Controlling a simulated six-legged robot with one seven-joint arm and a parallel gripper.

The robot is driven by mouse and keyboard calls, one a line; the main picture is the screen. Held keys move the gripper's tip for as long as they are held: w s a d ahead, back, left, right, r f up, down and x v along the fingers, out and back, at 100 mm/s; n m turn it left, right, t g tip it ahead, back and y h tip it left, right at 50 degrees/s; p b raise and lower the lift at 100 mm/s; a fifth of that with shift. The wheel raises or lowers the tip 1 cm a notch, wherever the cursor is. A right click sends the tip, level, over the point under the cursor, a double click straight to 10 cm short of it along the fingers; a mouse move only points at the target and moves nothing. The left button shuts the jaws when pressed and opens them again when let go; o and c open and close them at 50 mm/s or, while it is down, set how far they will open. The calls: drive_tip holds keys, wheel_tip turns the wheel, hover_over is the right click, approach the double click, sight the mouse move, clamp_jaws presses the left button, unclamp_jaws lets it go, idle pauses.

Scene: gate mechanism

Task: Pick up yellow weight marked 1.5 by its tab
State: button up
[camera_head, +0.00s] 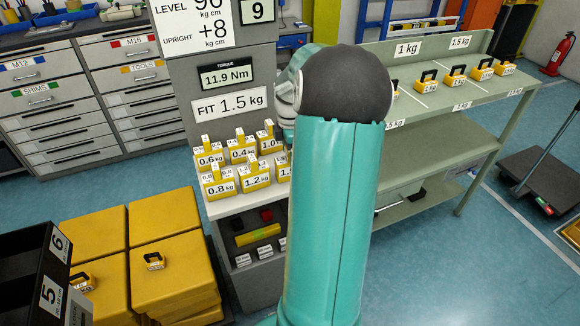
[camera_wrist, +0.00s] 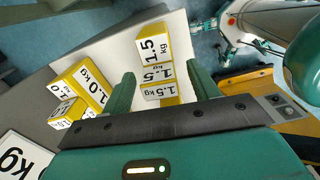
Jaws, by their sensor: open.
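The yellow weight marked 1.5 (camera_wrist: 156,49) stands on a pale shelf in the wrist view, with white "1.5 kg" labels on its faces. My gripper (camera_wrist: 162,70) is open, with one green finger on each side of the weight's narrow labelled part. I cannot tell whether the fingers touch it. In the head view only a left sliver of the 1.5 weight (camera_head: 284,172) shows; my arm hides the rest and the gripper.
The yellow 1.0 weight (camera_wrist: 86,86) stands left of my gripper in the wrist view. In the head view the 0.8 weight (camera_head: 219,188) and 1.2 weight (camera_head: 255,180) share the shelf. A green bench (camera_head: 440,125) stands to the right.

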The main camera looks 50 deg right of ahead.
drive_tip(key=c, duration=1.3)
clamp_jaws()
drive_tip(key=shift+r, duration=0.15)
